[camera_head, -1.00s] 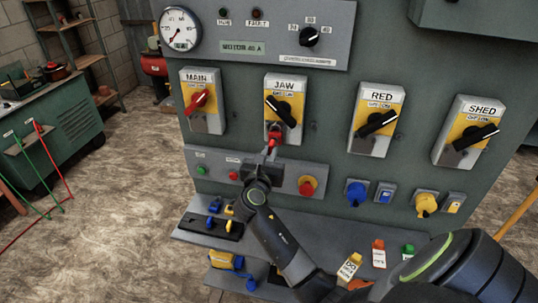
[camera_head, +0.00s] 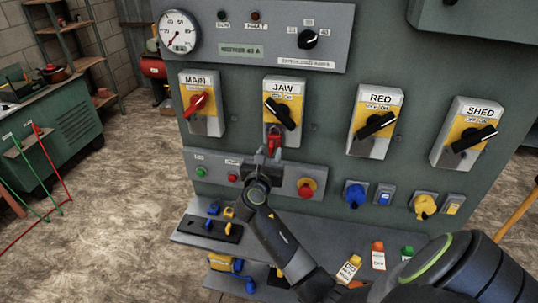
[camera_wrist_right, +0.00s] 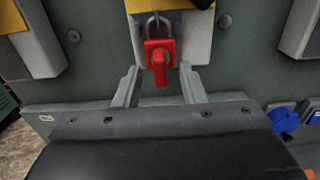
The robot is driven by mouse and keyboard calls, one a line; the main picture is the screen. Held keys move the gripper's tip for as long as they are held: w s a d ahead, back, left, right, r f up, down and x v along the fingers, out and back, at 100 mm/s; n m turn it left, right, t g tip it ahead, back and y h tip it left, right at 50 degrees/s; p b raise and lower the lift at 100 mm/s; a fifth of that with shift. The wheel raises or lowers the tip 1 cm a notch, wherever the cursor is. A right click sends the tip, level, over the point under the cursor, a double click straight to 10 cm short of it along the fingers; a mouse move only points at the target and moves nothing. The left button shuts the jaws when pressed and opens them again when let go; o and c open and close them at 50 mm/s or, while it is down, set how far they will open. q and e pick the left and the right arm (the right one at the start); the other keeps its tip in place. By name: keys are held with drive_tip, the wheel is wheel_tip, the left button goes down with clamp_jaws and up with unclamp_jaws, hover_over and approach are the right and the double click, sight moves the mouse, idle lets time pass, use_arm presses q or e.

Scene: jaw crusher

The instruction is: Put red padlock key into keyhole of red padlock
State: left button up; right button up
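The red padlock (camera_wrist_right: 151,47) hangs by its grey shackle at the bottom of the JAW switch box (camera_head: 271,138). The red key (camera_wrist_right: 160,70) is at the padlock's front face, its bow sticking out toward the right wrist camera; it appears seated in the keyhole, which it hides. My right gripper (camera_wrist_right: 160,86) is open, with one finger on each side below the key and clear gaps between. In the head view my right gripper (camera_head: 266,162) is just below the padlock and partly hides it. My left gripper is not in view.
MAIN (camera_head: 203,123), RED (camera_head: 372,145) and SHED (camera_head: 465,150) switch boxes flank JAW. A button panel (camera_head: 318,169) lies behind my gripper. Below, a shelf (camera_head: 300,226) holds a dark key rack (camera_head: 225,235) and several tags.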

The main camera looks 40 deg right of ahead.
drive_tip(key=shift+a, duration=0.1)
drive_tip(key=shift+p+v, duration=0.55)
drive_tip(key=shift+v, duration=0.95)
drive_tip(key=shift+p+v, duration=0.5)
drive_tip(key=shift+v, duration=2.45)
